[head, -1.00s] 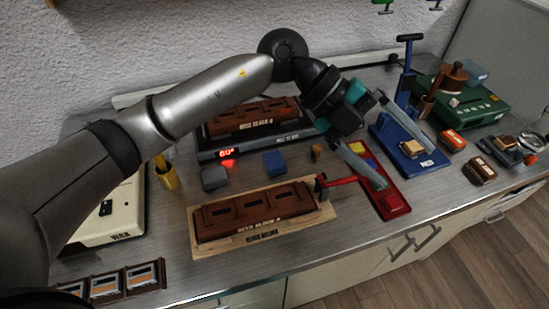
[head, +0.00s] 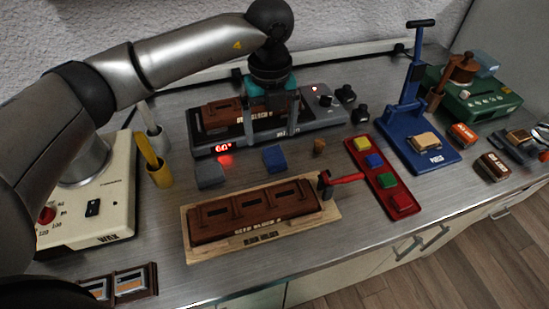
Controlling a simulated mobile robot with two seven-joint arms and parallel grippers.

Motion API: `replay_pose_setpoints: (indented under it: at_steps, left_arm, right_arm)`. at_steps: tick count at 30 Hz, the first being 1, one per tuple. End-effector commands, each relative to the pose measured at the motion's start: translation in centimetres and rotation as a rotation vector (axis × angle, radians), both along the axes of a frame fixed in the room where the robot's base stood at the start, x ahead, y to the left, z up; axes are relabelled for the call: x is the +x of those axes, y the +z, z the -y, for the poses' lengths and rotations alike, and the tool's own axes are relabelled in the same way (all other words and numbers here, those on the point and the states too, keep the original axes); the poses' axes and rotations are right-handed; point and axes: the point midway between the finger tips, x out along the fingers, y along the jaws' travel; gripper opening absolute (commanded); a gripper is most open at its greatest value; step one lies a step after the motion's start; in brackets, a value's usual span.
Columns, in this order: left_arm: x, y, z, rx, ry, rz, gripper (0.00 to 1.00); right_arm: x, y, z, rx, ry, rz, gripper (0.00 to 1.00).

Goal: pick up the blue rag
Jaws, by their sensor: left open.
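The blue rag (head: 274,158) looks like a small folded blue block. It lies on the metal bench between the hot-plate device and the wooden board. My left gripper (head: 270,138) is open and points down over the hot-plate device, just behind the rag in the picture. Its two fingers are spread apart with nothing gripped, and the rag is clear of them. My right gripper is not in view.
A grey block (head: 209,175) lies left of the rag, and a small cork-like piece (head: 319,146) right. In front is a brown part on a wooden board (head: 190,246). A red tray (head: 385,183) and blue press (head: 411,118) stand right.

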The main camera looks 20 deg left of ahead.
Motion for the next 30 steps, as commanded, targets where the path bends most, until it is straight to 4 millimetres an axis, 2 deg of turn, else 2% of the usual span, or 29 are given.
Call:
replay_pose_setpoints:
  at_steps: [1, 3, 11, 20, 27, 30]
  left_arm:
    - [-0.1, -1.0, 0.1, -0.001, 0.0, -0.003, 0.93]
    - [0.0, -1.7, 0.1, -0.001, 0.0, -0.002, 0.93]
    - [0.1, -3.1, 0.2, -0.003, -0.001, -0.002, 0.93]
    - [0.6, -7.3, 0.6, -0.002, -0.001, -0.001, 0.93]
    - [0.7, -7.5, 0.6, -0.003, -0.002, 0.001, 0.93]
    - [0.7, -7.5, 0.6, -0.003, -0.002, 0.001, 0.82]
  right_arm:
    - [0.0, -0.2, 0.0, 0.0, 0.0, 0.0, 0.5]
    - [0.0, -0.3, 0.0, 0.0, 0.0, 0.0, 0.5]
    - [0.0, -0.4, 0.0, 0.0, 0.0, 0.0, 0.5]
    - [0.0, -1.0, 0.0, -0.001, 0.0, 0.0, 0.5]
    - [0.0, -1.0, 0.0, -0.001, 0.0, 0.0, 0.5]
    - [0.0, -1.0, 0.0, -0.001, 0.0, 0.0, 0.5]
